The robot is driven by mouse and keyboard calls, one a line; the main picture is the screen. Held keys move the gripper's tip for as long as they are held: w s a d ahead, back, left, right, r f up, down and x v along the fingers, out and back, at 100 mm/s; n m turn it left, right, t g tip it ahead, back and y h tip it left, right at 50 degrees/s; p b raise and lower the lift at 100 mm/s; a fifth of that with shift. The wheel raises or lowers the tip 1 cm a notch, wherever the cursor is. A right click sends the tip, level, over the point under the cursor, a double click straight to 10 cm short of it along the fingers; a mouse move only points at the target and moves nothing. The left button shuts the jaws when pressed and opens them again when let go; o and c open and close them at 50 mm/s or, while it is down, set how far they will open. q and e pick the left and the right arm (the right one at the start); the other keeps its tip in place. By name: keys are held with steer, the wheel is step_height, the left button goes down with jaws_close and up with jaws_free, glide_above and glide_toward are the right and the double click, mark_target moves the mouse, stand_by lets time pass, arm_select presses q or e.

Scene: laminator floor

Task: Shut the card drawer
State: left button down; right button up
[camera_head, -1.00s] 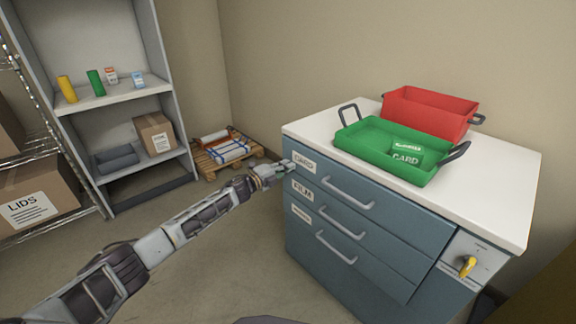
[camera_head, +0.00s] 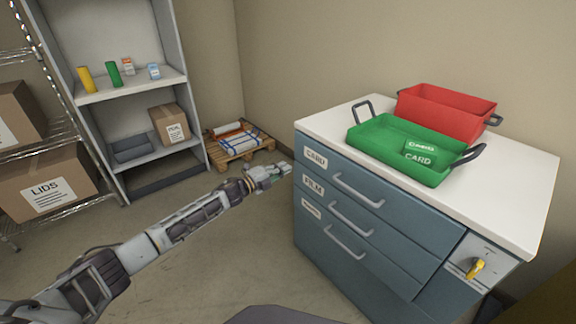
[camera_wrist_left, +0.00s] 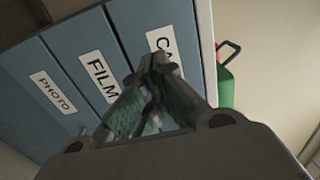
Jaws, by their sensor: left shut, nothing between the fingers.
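The card drawer (camera_head: 395,202) is the top one of the blue-grey cabinet, with a CARD label (camera_head: 315,158) and a bar handle. Its front looks flush with the drawers below. My left gripper (camera_head: 284,169) is shut and empty, just left of the drawer's left end in the head view; a small gap shows there. In the left wrist view, the closed fingers (camera_wrist_left: 153,75) overlap part of the CARD label (camera_wrist_left: 160,40). I cannot tell the exact distance to the drawer front. My right gripper is not in view.
The FILM drawer (camera_head: 400,243) and a third drawer (camera_head: 385,268) lie below. A green tray (camera_head: 375,155) and a red tray (camera_head: 440,112) stand on the cabinet top. A pallet (camera_head: 240,146) lies behind; open floor is left of the cabinet.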

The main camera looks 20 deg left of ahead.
arm_select(q)
steer(key=v, duration=0.2)
steer(key=shift+s+a, duration=0.15)
steer(key=shift+s, duration=0.1)
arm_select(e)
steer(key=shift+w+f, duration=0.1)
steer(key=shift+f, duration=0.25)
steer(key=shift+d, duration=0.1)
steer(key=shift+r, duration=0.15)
